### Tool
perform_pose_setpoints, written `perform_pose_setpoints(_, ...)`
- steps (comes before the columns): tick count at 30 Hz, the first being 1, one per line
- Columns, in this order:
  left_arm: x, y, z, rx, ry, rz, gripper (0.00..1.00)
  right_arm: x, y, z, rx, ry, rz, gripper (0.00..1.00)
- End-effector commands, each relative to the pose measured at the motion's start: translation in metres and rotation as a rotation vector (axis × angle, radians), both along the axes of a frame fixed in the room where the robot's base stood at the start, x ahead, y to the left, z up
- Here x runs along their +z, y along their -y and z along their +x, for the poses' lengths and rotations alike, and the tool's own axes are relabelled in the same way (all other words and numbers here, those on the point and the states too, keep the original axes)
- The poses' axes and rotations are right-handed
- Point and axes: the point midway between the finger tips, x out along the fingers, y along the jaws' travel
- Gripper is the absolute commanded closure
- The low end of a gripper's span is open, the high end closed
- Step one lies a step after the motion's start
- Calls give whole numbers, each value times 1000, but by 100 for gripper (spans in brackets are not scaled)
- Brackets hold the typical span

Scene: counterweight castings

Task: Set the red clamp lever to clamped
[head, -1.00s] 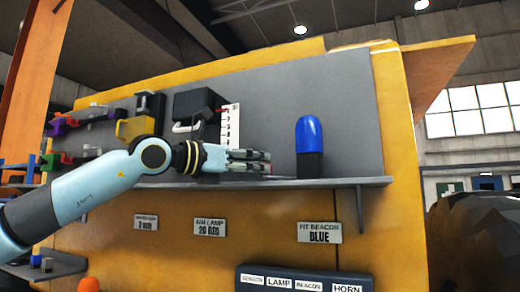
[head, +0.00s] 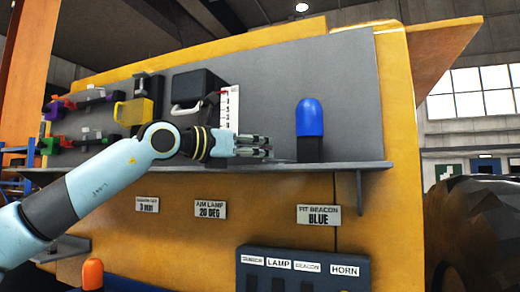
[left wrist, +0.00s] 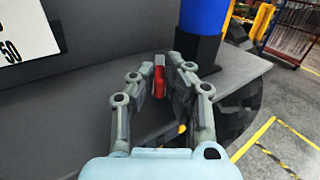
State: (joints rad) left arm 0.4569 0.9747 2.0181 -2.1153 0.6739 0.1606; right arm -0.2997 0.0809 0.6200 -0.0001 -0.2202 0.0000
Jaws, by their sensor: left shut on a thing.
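The red clamp lever (left wrist: 159,84) shows in the left wrist view as a small red piece with a pale grey top, between my left gripper's fingers. My left gripper (head: 268,146) is shut on it, low over the grey shelf (head: 345,167) and left of the blue beacon. The left gripper also shows in the left wrist view (left wrist: 158,68). In the head view the fingers hide the lever. Its base is hidden too, so I cannot tell which position it is set to. My right gripper is not in view.
The blue beacon (head: 310,117) stands on a black base just right of the fingertips. A white scale plate (head: 228,107) and a black lamp housing (head: 197,92) are behind my wrist. A yellow-handled part (head: 132,111) is farther left. A switch box (head: 305,270) hangs below.

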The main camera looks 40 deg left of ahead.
Motion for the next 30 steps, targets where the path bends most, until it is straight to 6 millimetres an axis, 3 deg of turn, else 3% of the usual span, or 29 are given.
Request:
perform_pose_setpoints(8, -3, -4, 2, -50, -5, 2, 100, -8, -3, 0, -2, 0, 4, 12)
perform_pose_setpoints(18, -3, -15, 8, -238, -5, -5, 100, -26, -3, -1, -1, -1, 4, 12)
perform_pose_setpoints(30, 0, -17, 9, -307, 0, 1, 100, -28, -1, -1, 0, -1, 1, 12)
